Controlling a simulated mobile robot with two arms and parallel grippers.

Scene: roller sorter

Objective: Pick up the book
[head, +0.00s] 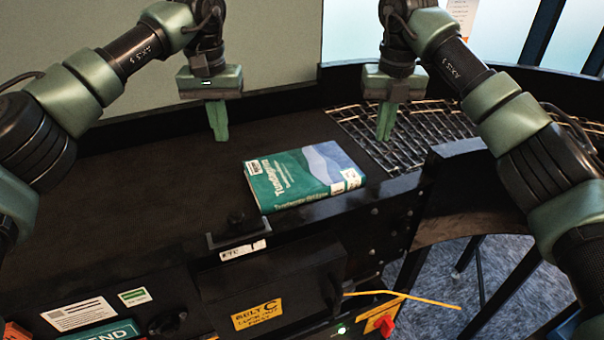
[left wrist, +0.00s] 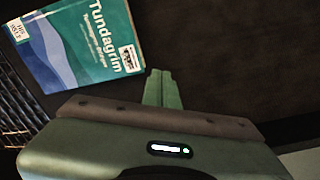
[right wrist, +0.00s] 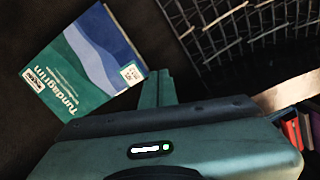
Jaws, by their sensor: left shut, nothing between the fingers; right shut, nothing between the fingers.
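The book (head: 302,176) lies flat on the dark belt near its front edge, with a teal and blue cover and white title letters. It also shows in the left wrist view (left wrist: 75,40) at upper left and in the right wrist view (right wrist: 88,62) at upper left. My left gripper (head: 219,138) is shut and empty above the belt, left of and behind the book. My right gripper (head: 384,137) is shut and empty to the right of and behind the book, near the rollers. Neither gripper touches the book.
A metal roller grid (head: 410,135) begins right of the book. A dark side rail (head: 390,188) runs along the belt's front, with a control box (head: 275,285) below it. The belt (head: 130,185) left of the book is clear. Several books show at the right wrist view's right edge (right wrist: 305,135).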

